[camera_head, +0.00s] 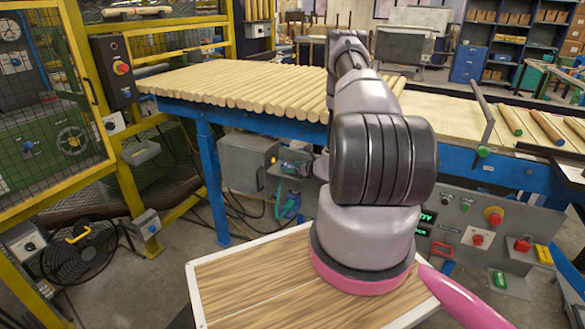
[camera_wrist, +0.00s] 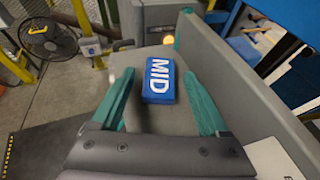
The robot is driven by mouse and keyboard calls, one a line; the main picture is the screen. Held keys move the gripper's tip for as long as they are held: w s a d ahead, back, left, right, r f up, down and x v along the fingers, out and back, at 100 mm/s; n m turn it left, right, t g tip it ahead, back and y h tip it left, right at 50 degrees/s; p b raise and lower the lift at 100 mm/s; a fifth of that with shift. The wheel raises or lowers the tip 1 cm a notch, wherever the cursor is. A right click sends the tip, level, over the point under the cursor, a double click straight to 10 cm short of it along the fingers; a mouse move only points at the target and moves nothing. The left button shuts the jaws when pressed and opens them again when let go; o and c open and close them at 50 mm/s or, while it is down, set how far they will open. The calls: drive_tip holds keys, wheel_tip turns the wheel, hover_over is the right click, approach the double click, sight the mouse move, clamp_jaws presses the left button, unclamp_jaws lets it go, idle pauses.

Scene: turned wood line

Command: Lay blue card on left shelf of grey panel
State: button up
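A blue card (camera_wrist: 158,80) marked MID in white lies on a grey surface (camera_wrist: 150,118) in the wrist view. A tall grey wall (camera_wrist: 245,95) rises at its right. My gripper (camera_wrist: 158,72) is open, with one teal finger on each side of the card and a visible gap on both sides. I cannot tell how far the fingertips are above the surface. In the head view a grey panel box (camera_head: 246,163) stands under the roller table, left of my gripper (camera_head: 291,186), which is partly hidden by my arm. Its shelves cannot be made out clearly.
A blue-legged table (camera_head: 209,165) carries a row of wooden rods (camera_head: 240,84). A control panel (camera_head: 465,240) with buttons stands at the right. A yellow guard frame (camera_head: 127,180) and a black fan (camera_head: 82,250) stand at the left. Bare floor (camera_head: 185,245) lies between.

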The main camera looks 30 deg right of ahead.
drive_tip(key=shift+r, duration=0.2)
drive_tip(key=v, duration=1.2)
drive_tip(key=w+a+r+n+g+y, duration=0.1)
drive_tip(key=w+a+r+n+y, duration=0.15)
drive_tip(key=a+r, duration=0.4)
drive_tip(key=w+a+r+n+g+y, duration=0.1)
drive_tip(key=a+r+n+y, duration=0.25)
drive_tip(key=r, duration=0.55)
drive_tip(key=s+a+r+n+g, duration=0.3)
drive_tip(key=s+a+r+n, duration=0.3)
drive_tip(key=r, duration=0.3)
drive_tip(key=s+a+r+n+g, duration=0.3)
drive_tip(key=a+r+n+g, duration=0.15)
drive_tip(key=a+r, duration=0.35)
drive_tip(key=s+r+n+t+h, duration=0.1)
drive_tip(key=s+r+n+h, duration=0.2)
drive_tip(key=s+r+n, duration=0.3)
drive_tip(key=s+d+r+n+t+h, duration=0.1)
drive_tip(key=s+r+n+h, duration=0.3)
drive_tip(key=s+r, duration=0.5)
drive_tip(key=s+n+t, duration=0.1)
drive_tip(key=s+n, duration=0.1)
drive_tip(key=s, duration=0.2)
drive_tip(key=shift+s+h, duration=0.25)
drive_tip(key=shift+h, duration=0.05)
drive_tip(key=shift+t, duration=0.25)
